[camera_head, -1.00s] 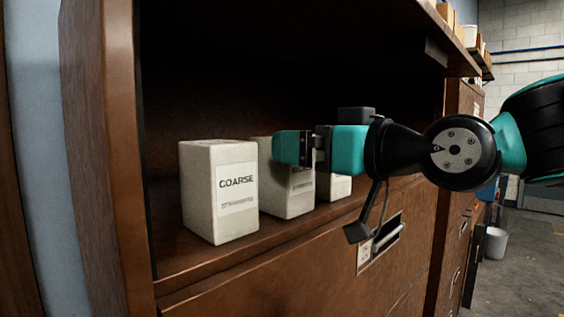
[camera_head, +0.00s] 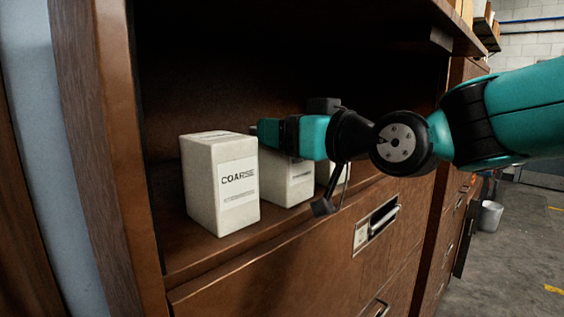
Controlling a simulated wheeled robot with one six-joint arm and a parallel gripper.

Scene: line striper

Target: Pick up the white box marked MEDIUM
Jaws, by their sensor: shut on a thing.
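Three white boxes stand in a row on the brown cabinet's shelf. The nearest white box (camera_head: 222,190) reads COARSE. The middle white box (camera_head: 290,183) stands just behind and right of it. The top of its label is hidden by my gripper, so its word cannot be read. The far white box (camera_head: 334,172) is mostly hidden behind my arm. My gripper (camera_head: 272,134) reaches in from the right and is shut at the top of the middle box. Its fingertips are partly hidden behind the COARSE box's top edge. The middle box looks upright, its base at shelf level.
The brown cabinet's left side panel (camera_head: 112,130) and upper shelf edge (camera_head: 400,15) frame the opening. A drawer with a metal handle (camera_head: 378,222) is below. Open floor (camera_head: 500,260) and a grey bin (camera_head: 490,216) lie to the right.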

